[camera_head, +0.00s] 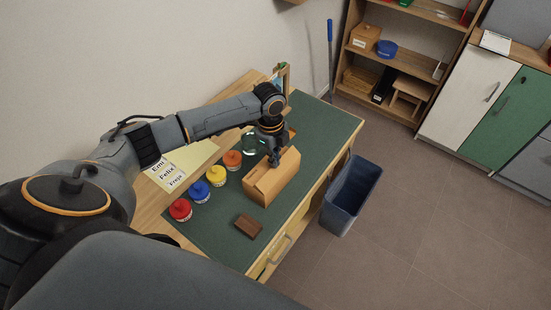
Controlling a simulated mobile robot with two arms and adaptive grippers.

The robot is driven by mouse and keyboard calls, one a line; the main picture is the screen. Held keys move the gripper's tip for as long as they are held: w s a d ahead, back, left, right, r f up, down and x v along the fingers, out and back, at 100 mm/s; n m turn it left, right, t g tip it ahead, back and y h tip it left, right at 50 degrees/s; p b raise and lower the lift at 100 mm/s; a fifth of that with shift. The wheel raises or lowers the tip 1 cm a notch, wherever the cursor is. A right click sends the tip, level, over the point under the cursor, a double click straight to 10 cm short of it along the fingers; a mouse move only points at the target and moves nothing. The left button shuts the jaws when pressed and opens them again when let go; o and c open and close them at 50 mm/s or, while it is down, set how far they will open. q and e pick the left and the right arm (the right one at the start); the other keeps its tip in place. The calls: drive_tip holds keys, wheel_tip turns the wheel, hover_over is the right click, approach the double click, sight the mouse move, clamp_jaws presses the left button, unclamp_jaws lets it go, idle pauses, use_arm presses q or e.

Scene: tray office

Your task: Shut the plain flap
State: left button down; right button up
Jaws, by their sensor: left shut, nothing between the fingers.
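A tan cardboard-coloured box (275,186) stands on the green mat of the desk. Its upper side shows slanted panels that look like flaps; I cannot tell from this view which one is the plain flap or how far it is open. My left gripper (273,161) points down at the far left top edge of the box. It is shut and holds nothing. Its fingertips are close to the box, and I cannot tell whether they touch it. The gripper hides part of the box's top. My right gripper is not in view.
Jars with red (180,209), blue (200,190), yellow and orange lids stand in a row left of the box. A brown block (248,225) lies in front. A glass jar (252,144) stands behind the gripper. A blue bin (350,195) stands on the floor to the right.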

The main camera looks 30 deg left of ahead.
use_arm(q)
drive_tip(key=shift+w+a+f+h+b, duration=0.1)
drive_tip(key=shift+a+f+h+b, duration=0.25)
drive_tip(key=shift+h, duration=0.55)
drive_tip(key=shift+a, duration=0.1)
drive_tip(key=shift+a+f+h+b, duration=0.45)
drive_tip(key=shift+h+b, duration=0.5)
drive_tip(key=shift+h, duration=0.15)
drive_tip(key=shift+a, duration=0.1)
drive_tip(key=shift+a+f+b, duration=0.1)
drive_tip(key=shift+f+b, duration=0.1)
drive_tip(key=shift+b, duration=0.2)
